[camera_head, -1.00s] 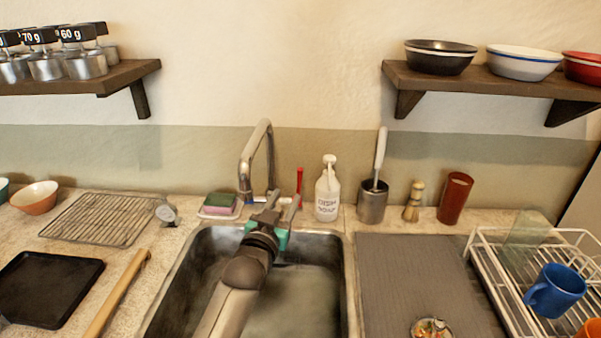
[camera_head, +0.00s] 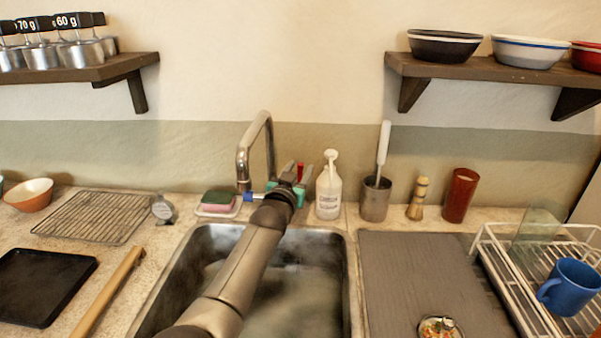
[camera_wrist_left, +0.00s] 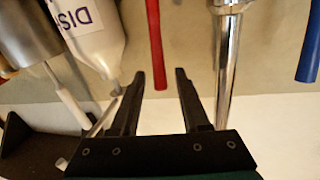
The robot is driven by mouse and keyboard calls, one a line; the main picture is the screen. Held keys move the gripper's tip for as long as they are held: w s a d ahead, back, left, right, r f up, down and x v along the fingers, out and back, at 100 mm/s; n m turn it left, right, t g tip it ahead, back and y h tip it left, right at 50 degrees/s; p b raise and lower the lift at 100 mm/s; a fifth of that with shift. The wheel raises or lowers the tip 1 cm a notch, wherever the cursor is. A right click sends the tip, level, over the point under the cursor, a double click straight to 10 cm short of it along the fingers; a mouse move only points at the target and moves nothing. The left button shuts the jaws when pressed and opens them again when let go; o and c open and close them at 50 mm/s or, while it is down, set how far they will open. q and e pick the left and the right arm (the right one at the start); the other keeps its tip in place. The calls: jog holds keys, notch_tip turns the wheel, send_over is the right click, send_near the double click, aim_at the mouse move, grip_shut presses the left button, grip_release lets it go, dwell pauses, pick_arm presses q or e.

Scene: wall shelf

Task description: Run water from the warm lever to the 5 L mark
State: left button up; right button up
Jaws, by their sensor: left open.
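The chrome faucet (camera_head: 256,140) arches at the back of the sink (camera_head: 190,265). A red lever (camera_head: 300,170) stands upright right of it, partly hidden by my gripper. My left gripper (camera_head: 290,176) is open at the red lever. In the left wrist view the red lever (camera_wrist_left: 155,40) hangs down between the open fingertips (camera_wrist_left: 160,75), and the blue lever (camera_wrist_left: 308,50) is at right. Whether a finger touches red is unclear. I see no water stream and no volume mark. My right gripper is out of view.
A white soap bottle (camera_head: 329,190) stands close right of my gripper; a sponge dish (camera_head: 218,207) is left of the faucet. A metal pot with a white-handled brush (camera_head: 375,200) stands farther right. A grey mat (camera_head: 425,270) lies right of the sink.

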pick_arm(q)
jog(key=shift+w+d, duration=0.15)
jog(key=shift+w, duration=0.45)
grip_shut()
dwell(1.2)
